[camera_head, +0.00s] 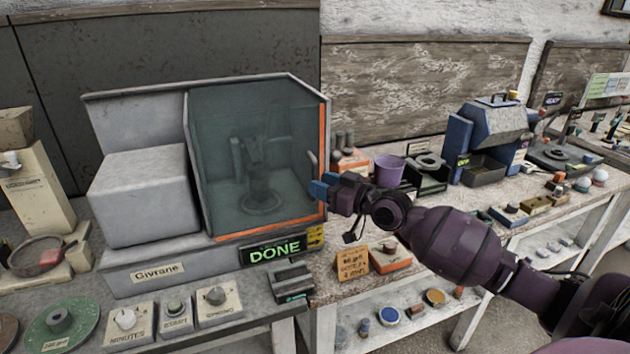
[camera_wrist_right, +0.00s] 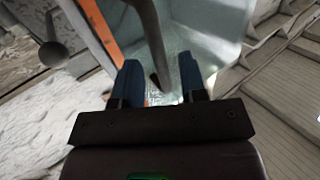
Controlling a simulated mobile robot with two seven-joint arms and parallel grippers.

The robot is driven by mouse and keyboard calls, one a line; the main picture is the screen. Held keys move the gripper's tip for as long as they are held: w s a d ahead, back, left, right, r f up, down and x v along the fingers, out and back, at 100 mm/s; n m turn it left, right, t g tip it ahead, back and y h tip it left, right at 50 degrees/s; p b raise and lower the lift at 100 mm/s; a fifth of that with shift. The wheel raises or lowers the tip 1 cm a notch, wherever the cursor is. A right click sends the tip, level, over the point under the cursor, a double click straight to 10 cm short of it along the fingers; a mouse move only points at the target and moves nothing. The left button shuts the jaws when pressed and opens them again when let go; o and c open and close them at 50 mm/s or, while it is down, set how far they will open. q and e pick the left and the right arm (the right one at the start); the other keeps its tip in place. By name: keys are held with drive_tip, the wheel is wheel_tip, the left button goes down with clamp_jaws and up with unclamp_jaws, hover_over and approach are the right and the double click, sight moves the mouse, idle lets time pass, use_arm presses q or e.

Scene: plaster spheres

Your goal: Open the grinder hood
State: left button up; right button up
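The grinder (camera_head: 140,197) is a grey cabinet labelled "Givrane" with a lit green "DONE" sign (camera_head: 277,250). Its hood (camera_head: 225,120) is a dark glassy cover with an orange edge strip, and it is down over a round fixture (camera_head: 262,198) seen dimly inside. A curved bar handle (camera_head: 312,163) stands at the hood's right edge. My right gripper (camera_head: 324,187), with blue fingers, is at that edge by the handle. In the right wrist view, the handle (camera_wrist_right: 150,40) reaches between the two spread fingers, with gaps beside it. My left gripper is not in view.
Control boxes (camera_head: 175,314) stand on the bench before the grinder. A purple cup (camera_head: 389,170), an orange box with a card (camera_head: 390,258) and a blue-grey machine (camera_head: 487,140) stand to the right. A brown bowl (camera_head: 36,256) is at the left.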

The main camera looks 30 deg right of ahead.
drive_tip(key=shift+x, duration=1.3)
clamp_jaws()
